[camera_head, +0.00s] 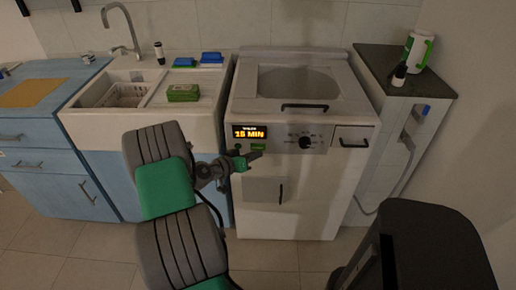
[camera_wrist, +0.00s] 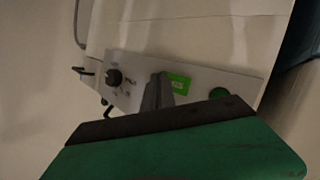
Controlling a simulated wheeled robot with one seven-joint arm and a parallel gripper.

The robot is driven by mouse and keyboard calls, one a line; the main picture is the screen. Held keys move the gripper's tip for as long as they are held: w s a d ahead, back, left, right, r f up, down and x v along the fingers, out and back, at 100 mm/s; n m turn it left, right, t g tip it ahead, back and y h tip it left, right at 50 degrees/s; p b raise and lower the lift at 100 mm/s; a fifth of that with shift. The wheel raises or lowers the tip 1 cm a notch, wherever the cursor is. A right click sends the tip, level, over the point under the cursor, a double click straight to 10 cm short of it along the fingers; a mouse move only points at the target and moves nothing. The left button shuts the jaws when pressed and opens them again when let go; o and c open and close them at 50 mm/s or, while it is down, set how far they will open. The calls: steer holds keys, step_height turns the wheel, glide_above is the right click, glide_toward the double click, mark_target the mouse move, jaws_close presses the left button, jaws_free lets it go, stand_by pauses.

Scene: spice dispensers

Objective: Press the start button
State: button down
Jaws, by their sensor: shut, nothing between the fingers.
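The washing machine (camera_head: 330,200) is white, with a control panel along its front top. A green rectangular button (camera_head: 259,146) sits just below the lit display (camera_head: 250,132), which reads 15 MIN. In the wrist view a green labelled rectangle (camera_wrist: 179,82) shows on the panel, with a round green spot (camera_wrist: 219,92) to its right; I cannot tell which one is the start button. My gripper (camera_head: 254,155) is shut and empty, close in front of the panel just below the green rectangle. In the wrist view its grey fingers (camera_wrist: 158,92) are beside that rectangle. Contact cannot be told.
A round knob (camera_head: 305,142) is right of the display, and it also shows in the wrist view (camera_wrist: 114,77). A handle (camera_head: 304,106) juts out above the panel. A sink (camera_head: 112,93) and blue cabinets (camera_head: 52,180) are left. A dark-topped shelf (camera_head: 405,75) stands right.

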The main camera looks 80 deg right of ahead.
stand_by(0.8)
steer(key=shift+d+b, duration=0.4)
steer(key=shift+w+d+b, duration=0.15)
steer(key=shift+d+b, duration=0.15)
steer(key=shift+d, duration=0.05)
stand_by(0.4)
steer(key=shift+a, duration=0.75)
steer(key=shift+s+a, duration=0.1)
steer(key=shift+s, duration=0.1)
steer(key=a, duration=0.2)
steer(key=s+a, duration=0.1)
steer(key=a, duration=0.1)
steer(key=shift+a+p, duration=0.35)
stand_by(0.4)
